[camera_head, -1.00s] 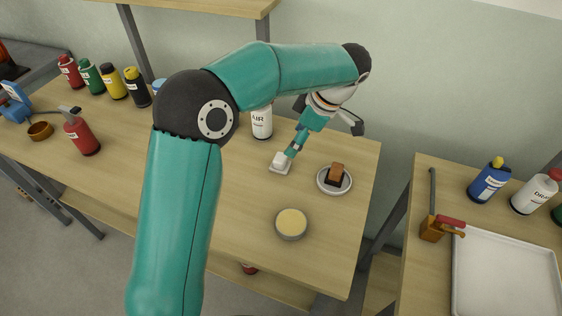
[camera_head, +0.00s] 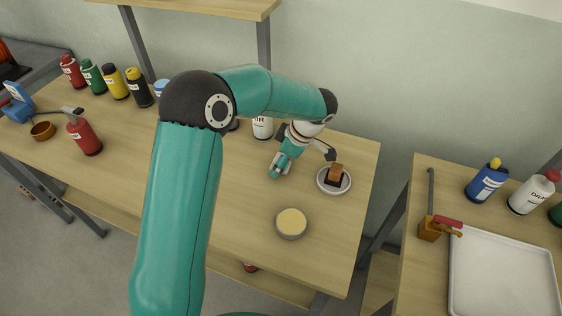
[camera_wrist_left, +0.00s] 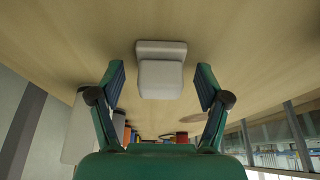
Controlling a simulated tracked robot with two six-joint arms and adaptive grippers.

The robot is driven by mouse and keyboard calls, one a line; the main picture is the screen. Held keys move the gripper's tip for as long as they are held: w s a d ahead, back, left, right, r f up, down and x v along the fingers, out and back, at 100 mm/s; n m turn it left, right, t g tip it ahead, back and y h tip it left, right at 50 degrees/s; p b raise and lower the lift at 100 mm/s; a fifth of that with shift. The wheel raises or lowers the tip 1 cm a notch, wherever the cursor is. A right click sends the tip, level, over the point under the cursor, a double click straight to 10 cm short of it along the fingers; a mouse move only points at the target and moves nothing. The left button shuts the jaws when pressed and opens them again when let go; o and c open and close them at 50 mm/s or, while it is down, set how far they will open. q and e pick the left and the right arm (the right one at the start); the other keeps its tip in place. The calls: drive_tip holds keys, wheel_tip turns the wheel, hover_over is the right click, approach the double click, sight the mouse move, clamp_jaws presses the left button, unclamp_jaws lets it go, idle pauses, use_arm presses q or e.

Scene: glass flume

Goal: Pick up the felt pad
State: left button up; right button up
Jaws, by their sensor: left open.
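A pale grey block on a flat base (camera_wrist_left: 161,78), which I take for the felt pad, lies on the wooden table in the left wrist view. In the head view it is hidden behind my left gripper (camera_head: 276,172). In the wrist view my left gripper (camera_wrist_left: 160,90) is open, with one finger on each side of the block and visible gaps between. Whether the fingertips reach down to the table is unclear. My right gripper is not in view.
A white dish (camera_head: 322,183) with a brown-and-black block (camera_head: 335,175) stands right of my left gripper. A round tub (camera_head: 291,223) stands in front. A white bottle (camera_head: 263,128) is behind. Several bottles line the back left.

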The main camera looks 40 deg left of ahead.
use_arm(q)
drive_tip(key=c, duration=1.1)
drive_tip(key=shift+c, duration=0.2)
wheel_tip(320, 180, up, 20)
drive_tip(key=o, duration=0.5)
drive_tip(key=c, duration=0.5)
